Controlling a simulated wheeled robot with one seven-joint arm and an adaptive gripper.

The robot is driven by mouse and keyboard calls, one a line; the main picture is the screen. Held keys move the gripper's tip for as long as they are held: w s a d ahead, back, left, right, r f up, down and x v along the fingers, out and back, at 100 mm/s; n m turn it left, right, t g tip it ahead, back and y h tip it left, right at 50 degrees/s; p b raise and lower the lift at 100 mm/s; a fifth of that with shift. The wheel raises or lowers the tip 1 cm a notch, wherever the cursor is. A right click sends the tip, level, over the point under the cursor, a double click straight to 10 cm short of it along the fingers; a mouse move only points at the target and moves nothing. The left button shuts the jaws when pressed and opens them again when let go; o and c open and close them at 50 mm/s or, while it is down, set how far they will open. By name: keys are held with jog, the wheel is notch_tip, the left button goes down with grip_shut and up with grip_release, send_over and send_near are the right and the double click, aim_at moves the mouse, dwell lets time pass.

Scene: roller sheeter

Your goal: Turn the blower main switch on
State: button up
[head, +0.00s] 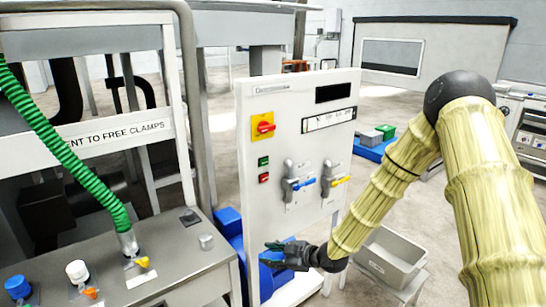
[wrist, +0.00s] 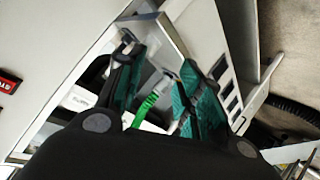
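A white upright control panel (head: 290,90) stands in the middle of the head view. At its upper left is a red rotary switch (head: 264,127) on a yellow plate, its handle lying about level; I cannot read a label naming it as the blower main switch. Below it are a green button (head: 264,161) and a red button (head: 264,178). My gripper (head: 272,247) is low, in front of the panel's lower part, well below the switch. In the wrist view my gripper (wrist: 168,62) has its teal-padded fingers apart with nothing held between them. The rotary switch is not clearly seen there.
A metal bench (head: 180,262) with knobs and a green hose (head: 65,150) is at left. A grey bin (head: 390,258) stands at lower right, near my arm.

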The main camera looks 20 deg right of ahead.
jog(key=w+d+r+n+t+y+p, duration=0.1)
jog(key=w+d+r+n, duration=0.15)
jog(key=r, duration=0.45)
jog(key=w+d+r+n+t+y+p, duration=0.1)
jog(key=w+d+r+n, duration=0.15)
jog(key=r, duration=0.55)
jog(key=w+d+r+n+t+p, duration=0.1)
jog(key=w+d+r+n, duration=0.1)
jog(key=w+r, duration=0.35)
jog(key=n+y+p, duration=0.2)
jog(key=n+p, duration=0.1)
jog(key=n, duration=0.3)
send_near(270, 129)
jog(key=shift+t, duration=0.3)
jog(key=shift+p+x, duration=1.95)
jog(key=shift+x, duration=2.5)
jog(key=shift+a+f, duration=0.1)
jog(key=shift+f, duration=0.15)
jog(key=shift+c, duration=0.4)
jog(key=shift+s, duration=0.1)
grip_shut()
